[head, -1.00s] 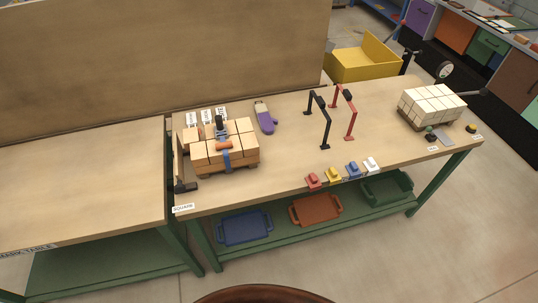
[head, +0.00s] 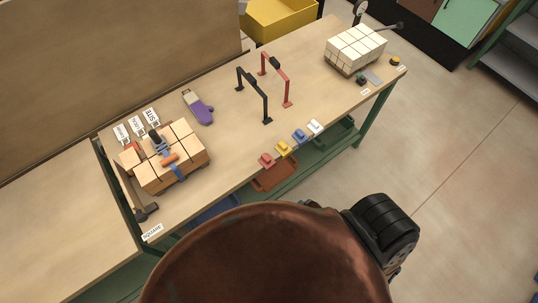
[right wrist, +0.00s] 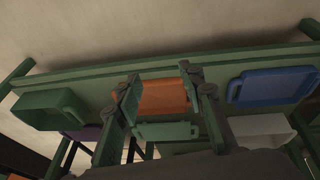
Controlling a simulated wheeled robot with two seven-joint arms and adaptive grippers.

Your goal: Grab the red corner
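A small red corner block (head: 266,160) sits at the front edge of the workbench, at the left end of a row with a yellow block (head: 284,148), a blue block (head: 300,136) and a white block (head: 314,127). My right gripper (right wrist: 160,78) shows in the right wrist view with its two fingers apart and nothing between them. Beyond the fingers is an orange tray (right wrist: 168,97) on the lower shelf. The red block cannot be made out in that view. My left gripper is not in view.
Black (head: 254,90) and red (head: 278,72) arches stand behind the row. White bricks (head: 356,46) are at the far right. Green (right wrist: 50,108) and blue (right wrist: 272,86) trays flank the orange one.

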